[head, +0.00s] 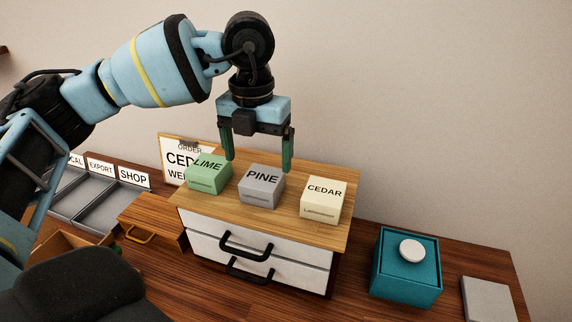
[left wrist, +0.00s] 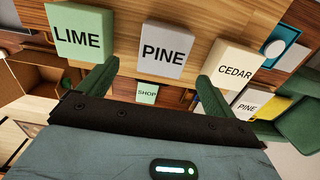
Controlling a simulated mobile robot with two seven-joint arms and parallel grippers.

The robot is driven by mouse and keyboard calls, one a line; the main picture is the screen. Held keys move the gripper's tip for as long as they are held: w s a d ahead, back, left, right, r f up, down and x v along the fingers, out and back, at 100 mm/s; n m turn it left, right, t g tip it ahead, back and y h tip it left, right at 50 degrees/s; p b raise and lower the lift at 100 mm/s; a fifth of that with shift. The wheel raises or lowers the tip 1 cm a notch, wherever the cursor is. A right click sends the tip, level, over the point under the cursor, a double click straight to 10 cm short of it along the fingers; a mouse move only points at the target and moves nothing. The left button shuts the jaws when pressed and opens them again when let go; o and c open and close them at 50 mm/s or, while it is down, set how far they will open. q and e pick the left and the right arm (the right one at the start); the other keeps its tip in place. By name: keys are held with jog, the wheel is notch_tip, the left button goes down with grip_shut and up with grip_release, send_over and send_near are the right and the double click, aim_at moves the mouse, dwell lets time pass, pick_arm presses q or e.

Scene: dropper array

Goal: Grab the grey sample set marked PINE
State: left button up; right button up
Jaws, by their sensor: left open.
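The grey box marked PINE (head: 262,185) sits on the wooden top of a small cabinet (head: 330,240), between a green box marked LIME (head: 208,173) and a cream box marked CEDAR (head: 323,199). My left gripper (head: 259,163) is open and points down, its green fingers just above and behind the PINE box in the head view. In the left wrist view the PINE box (left wrist: 163,50) lies ahead of the gap between the fingers (left wrist: 155,72), with LIME (left wrist: 82,30) and CEDAR (left wrist: 233,65) on either side. The fingers hold nothing.
An order board (head: 172,150) stands behind the LIME box, partly hidden. The cabinet has white drawers with black handles (head: 247,247). A teal box with a white knob (head: 405,275) stands to the right. Trays labelled EXPORT and SHOP (head: 133,176) are at the left.

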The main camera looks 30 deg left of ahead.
aim_at(262, 177)
pick_arm(q)
jog(key=shift+w+a+r, duration=0.1)
jog(key=shift+w+r, duration=0.05)
jog(key=shift+w, duration=0.2)
jog(key=shift+s, duration=0.4)
jog(key=shift+f, duration=0.35)
jog(key=shift+w+d+f, duration=0.1)
jog(key=shift+w+f, duration=0.05)
jog(key=shift+f, duration=1)
jog(key=shift+w+d+f, duration=0.1)
jog(key=shift+w+f, duration=0.05)
jog(key=shift+f, duration=1.05)
jog(key=shift+w+f, duration=0.15)
jog(key=shift+f, duration=1)
jog(key=c, duration=1.1)
